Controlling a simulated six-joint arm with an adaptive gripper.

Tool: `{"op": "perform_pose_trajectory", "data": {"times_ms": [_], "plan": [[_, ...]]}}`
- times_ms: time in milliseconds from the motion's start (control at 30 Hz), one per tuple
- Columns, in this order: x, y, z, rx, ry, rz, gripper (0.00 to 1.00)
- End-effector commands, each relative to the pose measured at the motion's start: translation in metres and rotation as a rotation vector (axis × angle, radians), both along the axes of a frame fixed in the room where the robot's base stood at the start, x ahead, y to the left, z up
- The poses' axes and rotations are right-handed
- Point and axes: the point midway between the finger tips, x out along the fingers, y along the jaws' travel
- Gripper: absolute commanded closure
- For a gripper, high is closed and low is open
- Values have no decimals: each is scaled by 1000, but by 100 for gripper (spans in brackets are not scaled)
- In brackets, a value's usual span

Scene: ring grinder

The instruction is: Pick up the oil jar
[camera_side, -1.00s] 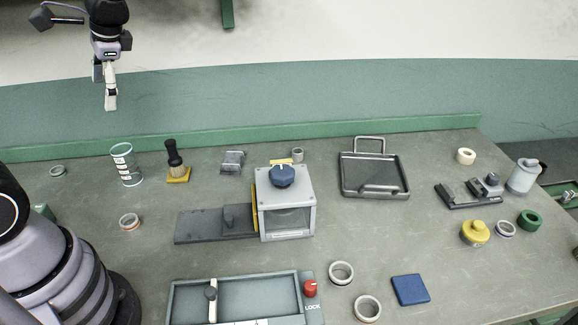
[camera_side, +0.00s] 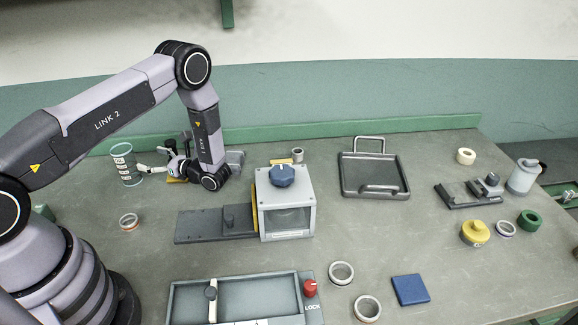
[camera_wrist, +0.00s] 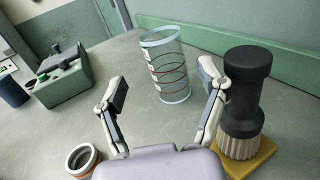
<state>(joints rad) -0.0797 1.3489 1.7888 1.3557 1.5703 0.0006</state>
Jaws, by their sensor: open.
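The oil jar appears to be the clear upright cylinder with dark bands and white label patches (camera_side: 126,166), at the left rear of the bench. In the wrist view the jar (camera_wrist: 168,68) stands ahead of my gripper (camera_wrist: 165,90), framed between its two spread fingers. My gripper (camera_side: 150,160) is open and empty, low over the bench just right of the jar in the side view. The fingers are apart from each other, and I cannot tell whether one touches the jar.
A black-handled brush (camera_wrist: 243,95) stands on a yellow block (camera_wrist: 250,157), close to my right finger in the wrist view. A ring (camera_wrist: 82,160) lies at lower left. A green box (camera_wrist: 65,78) is farther left. The grinder housing (camera_side: 285,205) and black tray (camera_side: 372,172) stand to the right.

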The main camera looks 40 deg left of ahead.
Motion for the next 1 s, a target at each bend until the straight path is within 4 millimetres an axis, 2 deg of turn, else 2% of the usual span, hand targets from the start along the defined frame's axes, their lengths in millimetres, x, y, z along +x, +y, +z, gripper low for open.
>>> {"op": "perform_pose_trajectory", "data": {"times_ms": [400,633,833,1000], "plan": [[-21,68,-1,1,4,1,28],[-26,85,-1,1,3,0,28],[-36,116,-1,1,3,3,28],[-40,130,-1,1,3,-1,28]]}}
